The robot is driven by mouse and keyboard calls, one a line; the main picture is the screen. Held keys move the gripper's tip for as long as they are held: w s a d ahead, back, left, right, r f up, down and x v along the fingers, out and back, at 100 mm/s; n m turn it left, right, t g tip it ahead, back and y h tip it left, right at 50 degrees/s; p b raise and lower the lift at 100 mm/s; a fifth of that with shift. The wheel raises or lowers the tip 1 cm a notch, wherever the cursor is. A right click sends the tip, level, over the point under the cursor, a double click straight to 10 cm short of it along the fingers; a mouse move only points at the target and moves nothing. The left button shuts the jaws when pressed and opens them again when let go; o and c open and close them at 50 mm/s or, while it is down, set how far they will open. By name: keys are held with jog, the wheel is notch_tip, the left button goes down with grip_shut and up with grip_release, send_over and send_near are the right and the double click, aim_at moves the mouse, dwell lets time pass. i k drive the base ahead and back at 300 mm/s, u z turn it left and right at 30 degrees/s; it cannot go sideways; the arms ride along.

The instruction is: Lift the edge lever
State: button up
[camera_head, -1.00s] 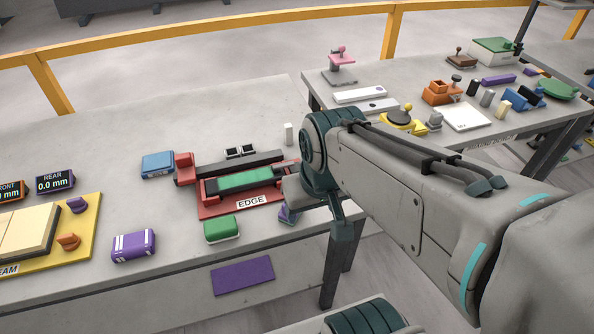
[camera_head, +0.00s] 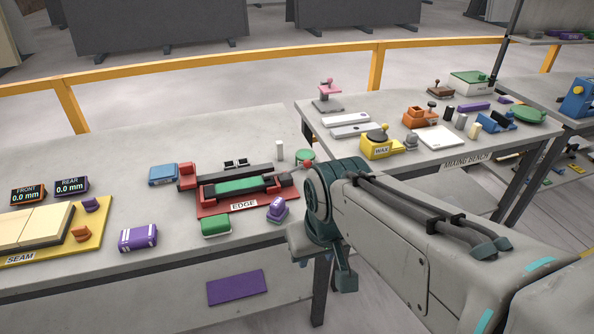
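The EDGE fixture (camera_head: 292,203) stands on the near bench, with a red base, dark bars and a green strip (camera_head: 238,186) lying in it. A red block (camera_head: 186,175) is at its left end. A dark arm with a red piece (camera_head: 283,178) is at its right end and looks low; I cannot tell for sure which part is the lever. My arm's end, with a dark teal part (camera_head: 345,272), hangs right of the fixture, past the bench's front edge and apart from it. Its fingers are not clearly shown, so their opening cannot be told.
Around the fixture are a blue block (camera_head: 163,174), a green block (camera_head: 216,226), and purple blocks (camera_head: 277,209) and (camera_head: 138,238). The SEAM board (camera_head: 93,240) is at left. The mixing bench (camera_head: 400,158) stands behind my arm at right, crowded with tools.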

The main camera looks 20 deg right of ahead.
aim_at(307, 163)
jog(key=k, duration=0.7)
jog(key=z, duration=0.65)
jog(key=i, duration=1.1)
jog(key=u, duration=0.65)
